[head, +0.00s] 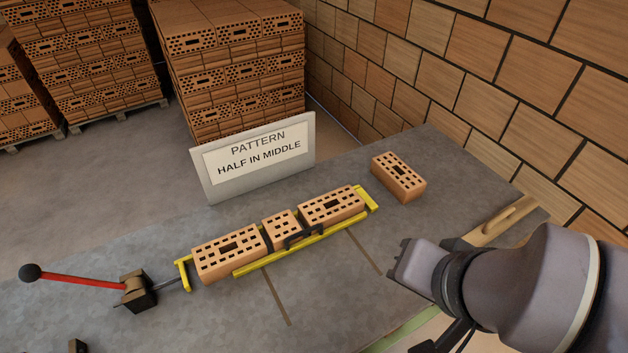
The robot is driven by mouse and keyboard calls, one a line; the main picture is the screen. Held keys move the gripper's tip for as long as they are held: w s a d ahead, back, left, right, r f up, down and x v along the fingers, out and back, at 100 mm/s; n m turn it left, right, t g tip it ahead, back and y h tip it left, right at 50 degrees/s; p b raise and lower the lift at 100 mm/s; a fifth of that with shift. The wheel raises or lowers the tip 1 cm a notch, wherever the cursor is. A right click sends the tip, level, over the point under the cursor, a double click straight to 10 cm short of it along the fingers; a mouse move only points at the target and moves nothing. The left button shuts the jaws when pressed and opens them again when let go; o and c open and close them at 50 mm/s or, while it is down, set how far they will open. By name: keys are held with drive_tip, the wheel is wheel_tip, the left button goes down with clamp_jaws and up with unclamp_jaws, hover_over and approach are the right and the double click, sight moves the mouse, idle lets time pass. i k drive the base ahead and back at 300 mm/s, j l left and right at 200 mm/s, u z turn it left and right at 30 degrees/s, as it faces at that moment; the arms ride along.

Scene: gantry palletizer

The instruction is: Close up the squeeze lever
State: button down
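The squeeze lever (80,282) is a red bar with a black knob at its left end. It lies low, pointing left from a dark pivot block (138,292) on the grey table. A thin rod runs from the block to a yellow jaw (184,274) at the left end of a brick row. The row has a full brick (228,250), a half brick (280,229) and another full brick (331,204). I cannot tell whether the jaw touches the left brick. My gripper (402,262) is right of the row, far from the lever; its fingers cannot be made out.
A yellow rail (300,245) runs along the row's near side, with a black handle (304,238) at mid-row. A loose brick (398,178) lies at the right. A pattern sign (255,157) reading "HALF IN MIDDLE" stands behind. The table (200,325) in front is mostly clear.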

sight(29, 273)
drive_tip(key=u, duration=2.3)
